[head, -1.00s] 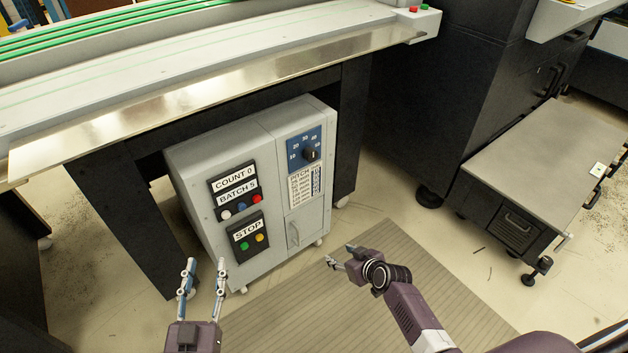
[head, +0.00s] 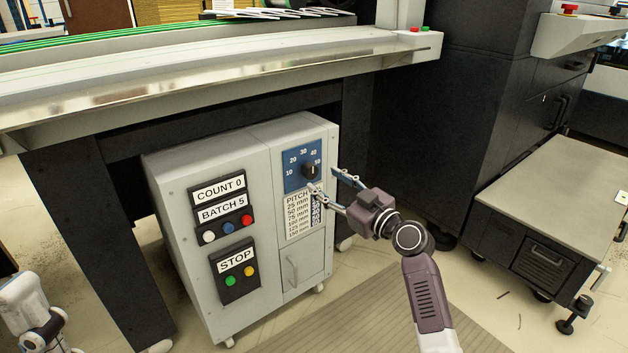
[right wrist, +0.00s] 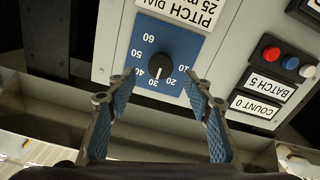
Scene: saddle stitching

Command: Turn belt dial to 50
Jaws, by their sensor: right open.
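The black belt dial (head: 310,171) sits on a blue scale plate (head: 292,182) at the upper right of the grey control cabinet's front. In the right wrist view the dial (right wrist: 160,67) appears upside down, and its white pointer mark lies near the 30. My right gripper (head: 329,182) is open and empty, just right of and below the dial in the head view. In the right wrist view its two fingers (right wrist: 159,78) frame the dial from either side, apparently without touching it. My left gripper is out of view; only part of my left arm shows at the lower left.
The grey cabinet (head: 185,300) also bears count and batch labels with buttons (head: 227,229) and a STOP panel (head: 236,270). A metal-edged table (head: 150,85) overhangs it. A low grey-topped unit (head: 560,190) stands right. Floor in front of the cabinet is open.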

